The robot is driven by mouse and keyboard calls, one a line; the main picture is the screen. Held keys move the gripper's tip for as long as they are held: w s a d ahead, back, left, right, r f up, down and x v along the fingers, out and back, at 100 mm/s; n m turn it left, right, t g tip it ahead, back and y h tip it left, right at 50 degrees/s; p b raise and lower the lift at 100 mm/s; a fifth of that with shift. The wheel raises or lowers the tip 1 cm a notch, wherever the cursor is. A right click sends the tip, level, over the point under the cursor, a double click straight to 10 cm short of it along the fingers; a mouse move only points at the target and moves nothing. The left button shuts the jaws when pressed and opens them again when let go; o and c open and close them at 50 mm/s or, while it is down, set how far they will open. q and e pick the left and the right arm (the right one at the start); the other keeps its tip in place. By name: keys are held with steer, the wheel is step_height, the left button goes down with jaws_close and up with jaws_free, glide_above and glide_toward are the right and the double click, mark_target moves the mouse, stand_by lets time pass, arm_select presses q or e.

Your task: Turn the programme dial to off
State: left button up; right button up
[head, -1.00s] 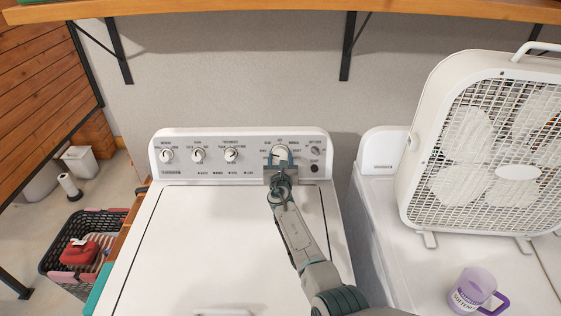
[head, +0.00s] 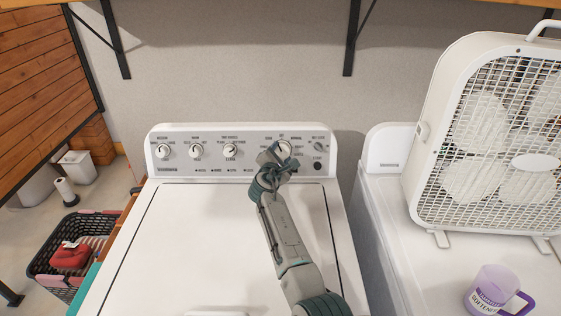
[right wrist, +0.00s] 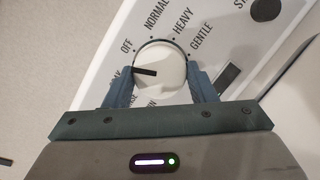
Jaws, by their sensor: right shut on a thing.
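The programme dial (head: 284,148) is a round white knob at the right of the washer's control panel (head: 207,173). My right gripper (head: 273,152) is shut on the dial, its wrist rolled over. In the right wrist view the blue fingers (right wrist: 163,82) lie on either side of the white dial (right wrist: 172,62). The dial's black pointer (right wrist: 145,72) points left, just below the OFF label (right wrist: 127,46), between it and a label partly hidden by a finger. NORMAL, HEAVY and GENTLE are readable around the dial. My left gripper is not in view.
Three smaller knobs (head: 196,151) sit left on the panel. A white box fan (head: 428,150) and a purple cup (head: 487,287) stand on the neighbouring appliance (head: 388,185). A basket (head: 45,262) is at the left. The washer lid (head: 200,240) is clear apart from my arm above it.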

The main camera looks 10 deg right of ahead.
steer(key=shift+m+g+h+b, duration=0.15)
steer(key=shift+m+g+b, duration=0.35)
steer(key=shift+m, duration=0.7)
steer(key=shift+m+g+h+b, duration=0.15)
steer(key=shift+m+g+b, duration=0.15)
steer(key=shift+m+b, duration=0.65)
steer(key=shift+m, duration=0.45)
steer(key=o, duration=1)
steer(key=shift+r, duration=0.15)
steer(key=shift+p, duration=0.3)
